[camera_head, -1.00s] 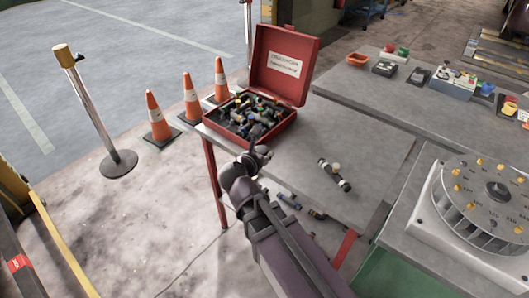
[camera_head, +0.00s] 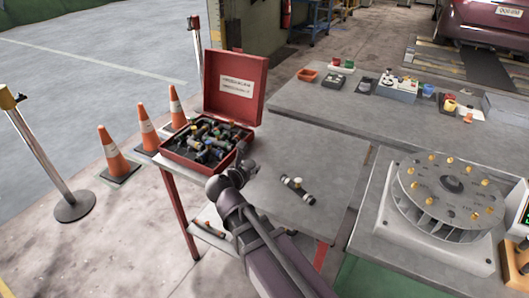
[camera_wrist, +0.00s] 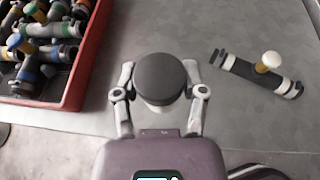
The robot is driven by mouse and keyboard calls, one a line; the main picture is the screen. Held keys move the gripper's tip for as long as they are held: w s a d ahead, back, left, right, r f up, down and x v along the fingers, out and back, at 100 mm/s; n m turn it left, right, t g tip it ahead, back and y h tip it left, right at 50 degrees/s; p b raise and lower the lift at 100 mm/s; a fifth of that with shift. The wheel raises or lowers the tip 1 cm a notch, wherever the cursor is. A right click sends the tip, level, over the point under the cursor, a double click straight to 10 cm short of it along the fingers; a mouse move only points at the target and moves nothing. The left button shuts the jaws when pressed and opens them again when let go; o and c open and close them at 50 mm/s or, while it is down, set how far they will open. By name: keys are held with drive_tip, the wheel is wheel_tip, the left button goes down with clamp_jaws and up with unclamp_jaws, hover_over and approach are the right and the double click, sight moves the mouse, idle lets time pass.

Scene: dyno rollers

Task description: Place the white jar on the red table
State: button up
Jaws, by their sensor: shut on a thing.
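The white jar (camera_wrist: 160,78) shows in the wrist view from above, with a round dark lid and a pale body just below it. My gripper (camera_wrist: 159,92) has a finger on each side of it and is shut on it. In the head view my gripper (camera_head: 243,164) is over the near left part of the red-legged table (camera_head: 285,222), just right of the red box. The jar cannot be made out there. I cannot tell whether the jar touches the grey tabletop.
An open red box (camera_head: 235,83) full of fittings stands left of my gripper. A dark fitting with a white cap (camera_head: 297,188) lies to the right. Tabletop between them is clear. A round dial machine (camera_head: 450,195) stands at right, orange cones (camera_head: 112,152) at left.

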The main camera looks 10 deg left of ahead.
drive_tip(key=w+d+m+h, duration=0.1)
drive_tip(key=w+d, duration=0.1)
drive_tip(key=d, duration=0.2)
drive_tip(key=w+d+f+m+h, duration=0.1)
drive_tip(key=w+d, duration=0.1)
drive_tip(key=d, duration=0.2)
drive_tip(key=w+d+g+h+b, duration=0.1)
drive_tip(key=w+d, duration=0.2)
drive_tip(key=d, duration=0.2)
drive_tip(key=shift+f+m, duration=0.15)
drive_tip(key=shift+m, duration=0.25)
drive_tip(key=shift+w, duration=0.1)
drive_tip(key=b, duration=0.2)
hover_over(283, 149)
drive_tip(key=shift+a+f, duration=0.1)
drive_tip(key=shift+f, duration=0.65)
drive_tip(key=shift+f+b, duration=1.6)
drive_tip(key=shift+f, duration=0.2)
drive_tip(key=shift+f, duration=0.1)
drive_tip(key=o, duration=1.2)
drive_tip(key=shift+c, duration=0.2)
